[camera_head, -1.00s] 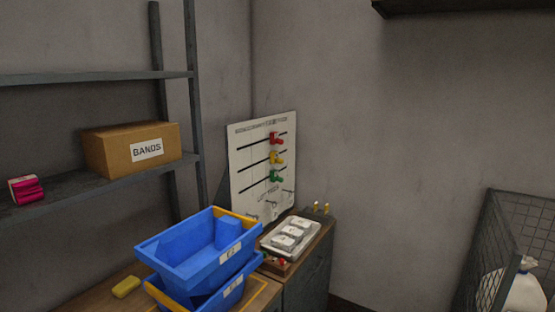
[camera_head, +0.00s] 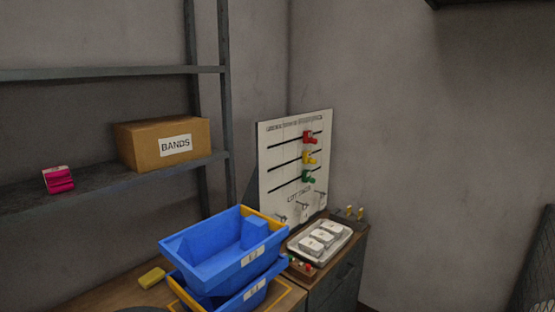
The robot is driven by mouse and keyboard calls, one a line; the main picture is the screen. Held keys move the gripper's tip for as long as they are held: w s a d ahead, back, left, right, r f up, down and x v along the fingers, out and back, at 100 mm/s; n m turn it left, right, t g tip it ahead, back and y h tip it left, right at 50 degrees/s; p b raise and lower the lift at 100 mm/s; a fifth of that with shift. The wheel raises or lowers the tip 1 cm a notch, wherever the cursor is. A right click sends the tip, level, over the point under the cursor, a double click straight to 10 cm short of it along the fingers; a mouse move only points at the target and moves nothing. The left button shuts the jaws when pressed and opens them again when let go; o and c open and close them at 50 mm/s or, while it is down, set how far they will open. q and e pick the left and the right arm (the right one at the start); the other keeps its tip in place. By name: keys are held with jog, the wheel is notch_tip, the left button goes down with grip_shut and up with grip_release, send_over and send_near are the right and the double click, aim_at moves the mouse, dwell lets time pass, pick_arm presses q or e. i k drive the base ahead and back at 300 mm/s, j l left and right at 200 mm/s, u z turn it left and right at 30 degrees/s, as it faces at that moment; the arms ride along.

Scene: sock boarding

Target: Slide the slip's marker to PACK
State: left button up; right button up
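A white board (camera_head: 268,180) stands upright on the cabinet against the back corner. It has three dark horizontal slots with markers near their right ends: a red marker (camera_head: 310,137) on top, a yellow marker (camera_head: 309,158) in the middle and a green marker (camera_head: 308,178) at the bottom. Small hooks line the board's lower part, under printed text too small to read surely. I cannot read a PACK label or tell which marker belongs to the slip. Neither of my grippers is in view.
Stacked blue bins (camera_head: 205,262) stand on the wooden counter before the board. A tray (camera_head: 343,241) with white blocks sits right of them. A yellow block (camera_head: 151,277) lies left. A BANDS box (camera_head: 140,148) and a pink item (camera_head: 59,180) are on the shelf.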

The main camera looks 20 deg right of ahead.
aim_at(307, 158)
jog(key=i+l+u, duration=0.15)
jog(key=l, duration=0.15)
jog(key=i+l+u, duration=0.15)
jog(key=l, duration=0.2)
jog(key=i+l+u, duration=0.15)
jog(key=l, duration=0.2)
jog(key=i+l, duration=0.1)
jog(key=l, duration=0.3)
jog(key=i+l+u, duration=0.1)
jog(key=l, duration=0.35)
jog(key=i+l, duration=0.15)
jog(key=l, duration=0.25)
jog(key=i+l+u, duration=0.1)
jog(key=l, duration=0.35)
jog(key=i+l, duration=0.1)
jog(key=l, duration=0.35)
